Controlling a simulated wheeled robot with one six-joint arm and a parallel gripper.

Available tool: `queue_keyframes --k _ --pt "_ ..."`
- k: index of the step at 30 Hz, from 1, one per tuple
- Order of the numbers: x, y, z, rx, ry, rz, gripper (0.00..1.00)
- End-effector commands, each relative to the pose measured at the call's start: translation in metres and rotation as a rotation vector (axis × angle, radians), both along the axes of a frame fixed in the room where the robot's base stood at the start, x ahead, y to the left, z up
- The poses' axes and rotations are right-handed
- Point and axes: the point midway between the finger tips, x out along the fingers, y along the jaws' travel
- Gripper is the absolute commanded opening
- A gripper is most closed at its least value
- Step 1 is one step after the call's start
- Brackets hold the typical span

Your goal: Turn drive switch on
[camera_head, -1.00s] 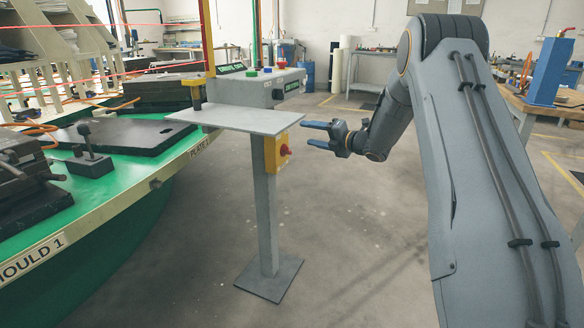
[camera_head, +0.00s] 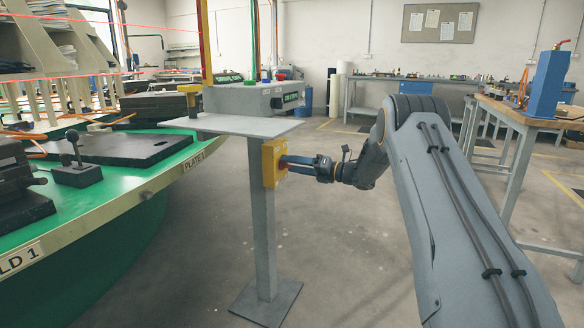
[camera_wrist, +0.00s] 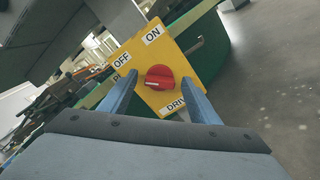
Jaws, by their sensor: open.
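The drive switch is a red rotary knob (camera_wrist: 160,77) on a yellow plate (camera_wrist: 200,50) labelled OFF, ON and, partly covered, DRIVE. The plate looks tilted in the wrist view. The knob's grip lies nearly level there, with a white mark at its left end, on the OFF label's side. In the head view the yellow switch box (camera_head: 269,164) sits on the grey post below the shelf. My gripper (camera_wrist: 160,82) is open, its blue fingers on either side of the knob. In the head view my gripper (camera_head: 287,164) reaches the box's face; contact with the knob cannot be told.
The green carousel (camera_head: 120,215) is at left. A workbench (camera_head: 505,112) stands at right.

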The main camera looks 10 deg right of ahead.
Motion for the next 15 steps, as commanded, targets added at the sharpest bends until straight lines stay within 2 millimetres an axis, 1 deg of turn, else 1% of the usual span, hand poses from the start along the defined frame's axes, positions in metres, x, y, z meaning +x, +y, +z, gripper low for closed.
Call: queue_keyframes --k 3,10,11,15 --pt "0.0032 0.0046 -0.0003 0.001 0.001 0.000 0.56" --pt "0.0036 0.0053 0.0001 0.002 0.001 -0.001 0.56" --pt "0.0035 0.0053 0.0000 0.002 0.001 -0.001 0.55" --pt "0.0035 0.0051 -0.0001 0.002 0.001 -0.001 0.31"
